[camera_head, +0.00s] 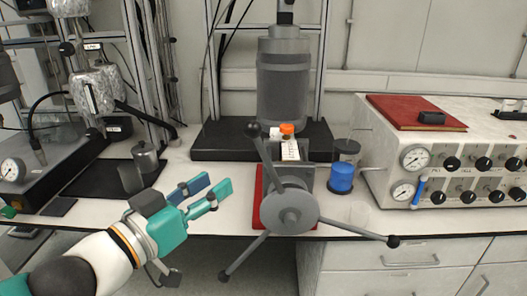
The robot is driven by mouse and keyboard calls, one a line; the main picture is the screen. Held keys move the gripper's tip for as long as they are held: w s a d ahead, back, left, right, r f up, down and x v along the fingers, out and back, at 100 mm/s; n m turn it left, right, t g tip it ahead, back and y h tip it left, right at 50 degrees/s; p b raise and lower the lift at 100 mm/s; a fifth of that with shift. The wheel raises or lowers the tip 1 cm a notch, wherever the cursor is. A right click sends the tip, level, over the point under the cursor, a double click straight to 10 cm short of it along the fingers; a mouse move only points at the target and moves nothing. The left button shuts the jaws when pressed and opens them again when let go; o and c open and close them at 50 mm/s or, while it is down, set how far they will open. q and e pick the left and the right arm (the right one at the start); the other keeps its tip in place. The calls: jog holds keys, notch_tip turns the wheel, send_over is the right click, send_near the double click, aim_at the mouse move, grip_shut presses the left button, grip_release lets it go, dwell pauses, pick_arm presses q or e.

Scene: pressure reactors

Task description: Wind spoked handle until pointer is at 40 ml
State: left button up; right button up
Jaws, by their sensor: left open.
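The spoked handle (290,208) is a grey round hub with three long spokes ending in dark knobs. One spoke points up and slightly left, one lower right and one lower left. It sits on a grey block at the front of the bench. A small white label (290,150) shows behind the hub under an orange cap; no pointer or 40 ml mark can be made out. My left gripper (211,189), with teal and blue fingers, is open and empty. It is left of the handle, apart from its spokes. My right gripper is not in view.
A red plate (272,212) lies under the handle's block. A control box (390,150) with gauges and knobs fills the right. A grey reactor vessel (284,85) stands behind. A small metal pot (146,158) stands at left.

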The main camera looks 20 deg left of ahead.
aim_at(260, 153)
pick_arm(q)
jog(key=p+x, duration=0.3)
jog(key=x, duration=1.2)
jog(key=shift+c, duration=0.3)
grip_shut()
jog(key=shift+d, duration=0.1)
